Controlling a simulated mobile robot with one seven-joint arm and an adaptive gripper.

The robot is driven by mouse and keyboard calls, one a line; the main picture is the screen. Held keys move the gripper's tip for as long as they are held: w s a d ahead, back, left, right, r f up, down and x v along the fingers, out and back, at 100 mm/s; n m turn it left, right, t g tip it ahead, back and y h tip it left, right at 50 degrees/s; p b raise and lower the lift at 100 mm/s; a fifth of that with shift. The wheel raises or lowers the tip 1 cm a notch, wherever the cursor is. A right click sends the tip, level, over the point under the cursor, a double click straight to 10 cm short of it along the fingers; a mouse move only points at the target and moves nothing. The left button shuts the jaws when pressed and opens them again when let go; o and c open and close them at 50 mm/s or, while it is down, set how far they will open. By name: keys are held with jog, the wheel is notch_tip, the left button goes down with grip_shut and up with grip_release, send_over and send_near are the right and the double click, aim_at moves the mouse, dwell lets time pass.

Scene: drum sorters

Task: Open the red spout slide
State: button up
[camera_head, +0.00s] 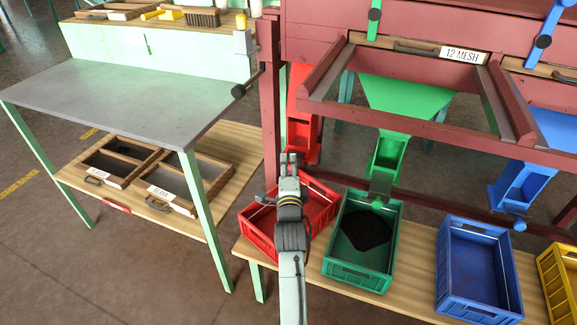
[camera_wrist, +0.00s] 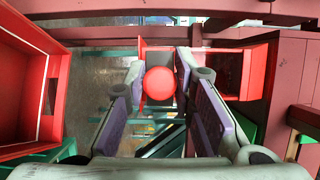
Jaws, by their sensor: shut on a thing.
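The red spout (camera_head: 301,125) hangs from the machine's dark red frame above the red crate in the head view. In the wrist view its red chute (camera_wrist: 245,68) shows right of centre. A round red knob (camera_wrist: 160,83) of the spout slide sits between my fingers, in front of a red plate. My gripper (camera_head: 289,160) reaches up below the spout and is shut on the knob; it fills the middle of the wrist view (camera_wrist: 160,85). In the head view my gripper hides the knob. How far the slide is drawn cannot be told.
The red crate (camera_head: 317,190) stands under the spout, close around my arm. The green crate (camera_head: 340,267) holds dark material below the green spout (camera_head: 388,155). The blue crate (camera_head: 447,285) is to the right. A grey-topped table (camera_head: 130,100) stands left. Dark red beams surround my gripper.

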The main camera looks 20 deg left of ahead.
grip_shut()
jog(key=s+b, duration=0.1)
jog(key=s, duration=0.4)
jog(key=shift+s, duration=0.15)
jog(key=o, duration=0.6)
grip_release()
